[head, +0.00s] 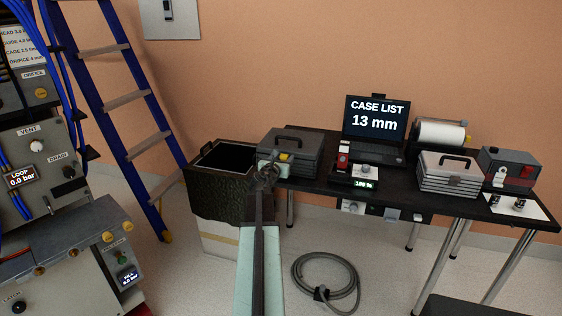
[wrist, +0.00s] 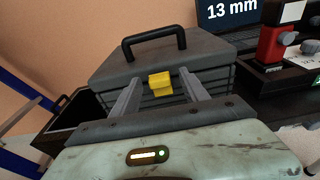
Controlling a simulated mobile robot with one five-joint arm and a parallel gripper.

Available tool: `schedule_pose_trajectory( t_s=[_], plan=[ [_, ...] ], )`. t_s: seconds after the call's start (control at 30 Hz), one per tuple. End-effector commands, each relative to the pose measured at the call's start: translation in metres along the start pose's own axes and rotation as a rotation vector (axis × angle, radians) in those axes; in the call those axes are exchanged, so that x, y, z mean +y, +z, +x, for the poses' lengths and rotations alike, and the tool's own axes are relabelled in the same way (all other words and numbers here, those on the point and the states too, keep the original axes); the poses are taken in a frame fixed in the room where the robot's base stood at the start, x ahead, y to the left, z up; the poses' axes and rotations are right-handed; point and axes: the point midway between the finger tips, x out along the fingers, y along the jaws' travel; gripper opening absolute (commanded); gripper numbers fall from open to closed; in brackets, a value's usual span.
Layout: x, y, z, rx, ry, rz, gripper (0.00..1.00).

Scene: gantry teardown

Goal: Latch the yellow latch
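The yellow latch (wrist: 160,83) is on the front of a dark grey toolbox (wrist: 160,55) with a black handle on its lid. In the wrist view the latch sits between the two fingers of my gripper (wrist: 160,90), which are apart. I cannot tell whether either finger touches it. In the head view the toolbox (head: 292,147) stands on the left end of the black table, with the yellow latch (head: 284,157) small on its front. My gripper (head: 267,172) is in front of the toolbox there. The toolbox lid looks down.
A black open bin (head: 220,200) stands left of the table. Right of the toolbox are a red-and-black device (head: 343,157), a laptop (head: 375,120) and a light grey toolbox (head: 449,175). A coiled hose (head: 325,284) lies on the floor. A blue ladder (head: 115,105) leans at the left.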

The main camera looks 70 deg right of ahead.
Motion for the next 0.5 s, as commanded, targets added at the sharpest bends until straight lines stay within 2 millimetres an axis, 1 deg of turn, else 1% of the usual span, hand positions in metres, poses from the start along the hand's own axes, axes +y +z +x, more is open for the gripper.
schedule_pose_trajectory(
  t_s=[0.17,0.27,0.37,0.5],
  plan=[
    [0.0,0.0,-0.001,0.0,0.001,0.0,0.53],
    [0.0,0.0,-0.006,0.0,0.001,0.0,0.53],
    [0.0,0.001,-0.02,0.0,0.001,-0.001,0.53],
    [-0.001,0.001,-0.049,0.0,0.003,0.0,0.53]
  ],
)
